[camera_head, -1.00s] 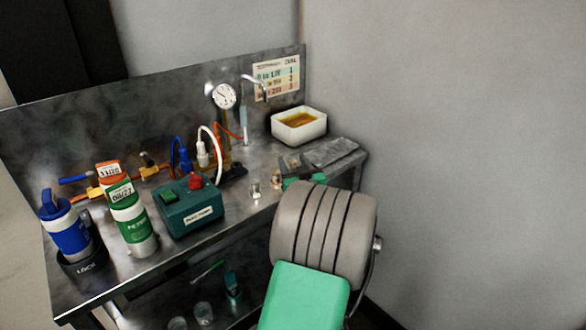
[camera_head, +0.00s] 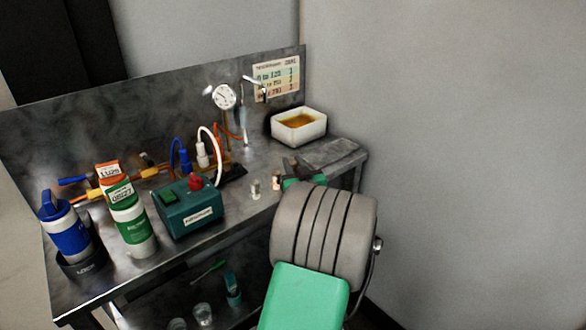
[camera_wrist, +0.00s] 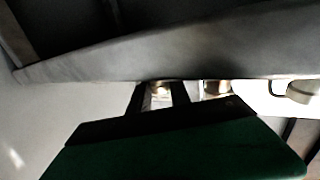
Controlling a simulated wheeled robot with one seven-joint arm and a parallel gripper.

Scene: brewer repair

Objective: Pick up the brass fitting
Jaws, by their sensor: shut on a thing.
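My gripper (camera_wrist: 161,97) is shut on a small brass-coloured piece (camera_wrist: 160,88), which I take to be the brass fitting; its lower part looks pale between the dark fingers. A second small brass-coloured piece (camera_wrist: 216,88) stands just right of the fingers in the wrist view. In the head view my gripper's green and black end shows above the grey arm link, at the right of the bench, with the fingertips partly hidden. A small coppery piece (camera_head: 276,180) is close to its left, and a pale small piece (camera_head: 255,189) stands further left. I cannot tell whether the held piece touches the bench.
The metal bench (camera_head: 125,278) carries a teal box (camera_head: 190,212), a green-white bottle (camera_head: 133,228), a blue bottle (camera_head: 68,238), hoses and a gauge (camera_head: 223,96). A white basin (camera_head: 299,130) stands behind my gripper. A wall is to the right.

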